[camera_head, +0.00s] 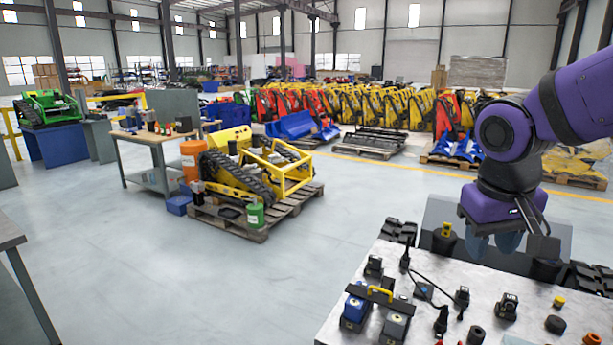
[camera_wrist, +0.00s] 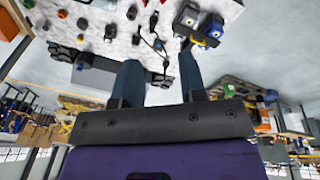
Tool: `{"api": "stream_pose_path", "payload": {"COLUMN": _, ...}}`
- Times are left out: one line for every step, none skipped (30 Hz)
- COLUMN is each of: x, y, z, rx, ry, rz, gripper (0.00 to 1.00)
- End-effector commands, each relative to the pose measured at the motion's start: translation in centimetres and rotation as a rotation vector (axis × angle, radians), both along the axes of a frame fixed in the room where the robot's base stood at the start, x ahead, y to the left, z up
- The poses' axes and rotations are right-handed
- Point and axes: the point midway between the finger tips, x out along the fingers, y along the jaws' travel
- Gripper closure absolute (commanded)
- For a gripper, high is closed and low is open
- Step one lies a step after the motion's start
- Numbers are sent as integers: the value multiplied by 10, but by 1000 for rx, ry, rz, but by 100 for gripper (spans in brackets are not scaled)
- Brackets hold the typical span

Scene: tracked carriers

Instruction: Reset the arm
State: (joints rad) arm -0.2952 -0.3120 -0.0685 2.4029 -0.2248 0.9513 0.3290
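My arm (camera_head: 508,128), purple and black, reaches in from the upper right in the head view, bent so the wrist hangs down. My gripper (camera_head: 494,243) is over the far side of the light-topped workbench (camera_head: 395,262). In the wrist view my gripper (camera_wrist: 160,60) shows two dark blue fingers standing apart, with nothing held between them. The gap there shows only the bench top and a cable beyond. The fingertips appear clear of the bench items. Exact height above the bench is hard to tell.
The bench holds a blue battery-like block (camera_head: 355,308), a grey one (camera_head: 394,327), a yellow handle (camera_head: 380,294), a black cable (camera_head: 425,282) and several small parts. A yellow tracked carrier (camera_head: 235,178) sits on a pallet (camera_head: 245,228). Grey floor (camera_head: 110,260) is open at left.

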Motion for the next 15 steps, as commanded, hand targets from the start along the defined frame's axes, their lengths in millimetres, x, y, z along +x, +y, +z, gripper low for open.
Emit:
{"api": "stream_pose_path", "payload": {"x": -10, "y": -7, "z": 8, "rx": 22, "ry": -31, "rz": -8, "gripper": 62}}
{"api": "stream_pose_path", "payload": {"x": -15, "y": -10, "z": 13, "rx": 35, "ry": -48, "rz": -8, "gripper": 62}}
{"api": "stream_pose_path", "payload": {"x": -22, "y": -13, "z": 18, "rx": 51, "ry": -71, "rz": -8, "gripper": 62}}
{"api": "stream_pose_path", "payload": {"x": -28, "y": -16, "z": 21, "rx": 62, "ry": -87, "rz": -8, "gripper": 62}}
{"api": "stream_pose_path", "payload": {"x": -34, "y": -18, "z": 25, "rx": 72, "ry": -105, "rz": -8, "gripper": 62}}
{"api": "stream_pose_path", "payload": {"x": -41, "y": -21, "z": 30, "rx": 85, "ry": -129, "rz": -7, "gripper": 62}}
{"api": "stream_pose_path", "payload": {"x": -47, "y": -23, "z": 33, "rx": 92, "ry": -147, "rz": -6, "gripper": 62}}
{"api": "stream_pose_path", "payload": {"x": -53, "y": -25, "z": 35, "rx": 101, "ry": -165, "rz": -7, "gripper": 62}}
{"api": "stream_pose_path", "payload": {"x": -60, "y": -27, "z": 39, "rx": 110, "ry": -189, "rz": -5, "gripper": 62}}
{"api": "stream_pose_path", "payload": {"x": -65, "y": -28, "z": 41, "rx": 116, "ry": -206, "rz": -4, "gripper": 62}}
{"api": "stream_pose_path", "payload": {"x": -69, "y": -29, "z": 44, "rx": 121, "ry": -222, "rz": -4, "gripper": 62}}
{"api": "stream_pose_path", "payload": {"x": -75, "y": -30, "z": 46, "rx": 125, "ry": -242, "rz": -1, "gripper": 62}}
{"api": "stream_pose_path", "payload": {"x": -79, "y": -31, "z": 47, "rx": 129, "ry": -256, "rz": -1, "gripper": 62}}
{"api": "stream_pose_path", "payload": {"x": -83, "y": -31, "z": 49, "rx": 131, "ry": -269, "rz": 1, "gripper": 62}}
{"api": "stream_pose_path", "payload": {"x": -87, "y": -32, "z": 50, "rx": 134, "ry": -285, "rz": 4, "gripper": 62}}
